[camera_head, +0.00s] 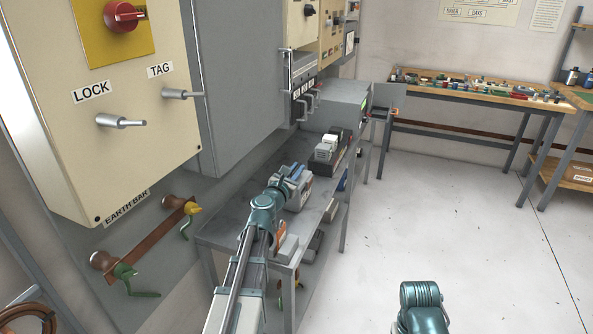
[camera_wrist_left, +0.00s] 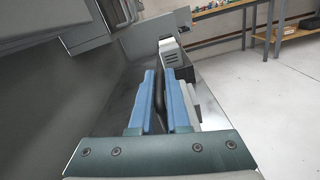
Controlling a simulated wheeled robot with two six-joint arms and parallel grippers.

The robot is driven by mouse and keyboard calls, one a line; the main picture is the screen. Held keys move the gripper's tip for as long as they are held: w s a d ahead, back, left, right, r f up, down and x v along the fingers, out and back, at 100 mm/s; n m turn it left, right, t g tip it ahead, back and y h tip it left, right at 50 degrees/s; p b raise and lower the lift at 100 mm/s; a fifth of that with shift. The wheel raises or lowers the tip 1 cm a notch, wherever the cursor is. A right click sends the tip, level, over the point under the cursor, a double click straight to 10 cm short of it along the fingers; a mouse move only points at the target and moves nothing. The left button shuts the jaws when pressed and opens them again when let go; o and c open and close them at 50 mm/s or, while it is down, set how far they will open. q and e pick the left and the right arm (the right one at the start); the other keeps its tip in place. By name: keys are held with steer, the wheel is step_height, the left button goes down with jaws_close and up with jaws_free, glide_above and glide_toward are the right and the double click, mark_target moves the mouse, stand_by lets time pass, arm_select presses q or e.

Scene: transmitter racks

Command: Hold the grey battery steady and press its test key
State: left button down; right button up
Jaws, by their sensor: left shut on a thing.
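The grey battery (camera_head: 297,193) appears to be the grey box on the bench below my left gripper (camera_head: 296,172). In the left wrist view, the blue fingers of the left gripper (camera_wrist_left: 161,104) stand on either side of a dark upright strip (camera_wrist_left: 159,92), which looks like the battery's handle. The gripper is shut on it. Part of a grey body shows right of the fingers (camera_wrist_left: 212,112). The gripper and wrist hide much of the battery in the head view. I cannot make out the test key. My right gripper is not in view; only part of that arm shows at the bottom.
A pale device (camera_head: 326,148) stands behind on the same grey bench (camera_head: 222,232). Tall cabinets (camera_head: 235,80) rise close on the left, with a cream lock box (camera_head: 130,120) nearest. A parts table (camera_head: 470,92) stands at the back. The floor (camera_head: 450,210) on the right is clear.

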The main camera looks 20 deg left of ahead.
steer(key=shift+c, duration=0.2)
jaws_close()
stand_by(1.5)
